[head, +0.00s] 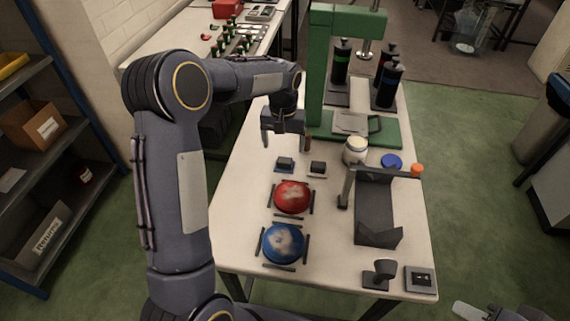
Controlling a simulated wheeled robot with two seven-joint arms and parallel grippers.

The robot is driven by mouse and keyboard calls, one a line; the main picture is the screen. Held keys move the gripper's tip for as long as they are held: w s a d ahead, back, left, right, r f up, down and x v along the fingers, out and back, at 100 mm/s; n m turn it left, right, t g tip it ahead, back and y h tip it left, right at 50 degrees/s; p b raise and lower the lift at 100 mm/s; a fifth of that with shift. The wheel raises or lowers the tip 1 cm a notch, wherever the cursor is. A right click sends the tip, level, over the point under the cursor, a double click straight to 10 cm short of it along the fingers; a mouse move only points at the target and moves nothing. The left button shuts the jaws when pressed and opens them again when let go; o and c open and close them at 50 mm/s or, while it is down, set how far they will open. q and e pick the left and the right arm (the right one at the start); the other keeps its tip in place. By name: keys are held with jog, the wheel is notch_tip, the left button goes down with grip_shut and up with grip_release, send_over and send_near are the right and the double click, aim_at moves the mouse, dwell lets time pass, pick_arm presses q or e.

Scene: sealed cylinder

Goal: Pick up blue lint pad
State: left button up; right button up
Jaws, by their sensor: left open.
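The blue lint pad (283,243) is a round, domed blue pad with pale patches. It lies near the front left of the white table, among short dark bars. A similar red pad (292,197) lies just behind it. My left gripper (286,142) points down over the back left of the table, with its fingers apart and nothing seen between them. It is beyond both pads and apart from the blue one.
Two small dark blocks (317,167) sit between my left gripper and the red pad. A dark grey bracket (375,212) stands right of the pads, with a white jar (355,150) behind it. A green press (318,75) stands at the back.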

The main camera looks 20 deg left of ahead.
aim_at(285, 160)
pick_arm(q)
jog(key=f, duration=0.5)
jog(key=f+p, duration=0.1)
jog(key=f, duration=0.2)
jog(key=shift+w, duration=0.25)
jog(key=shift+c, duration=0.3)
jog(key=c, duration=1)
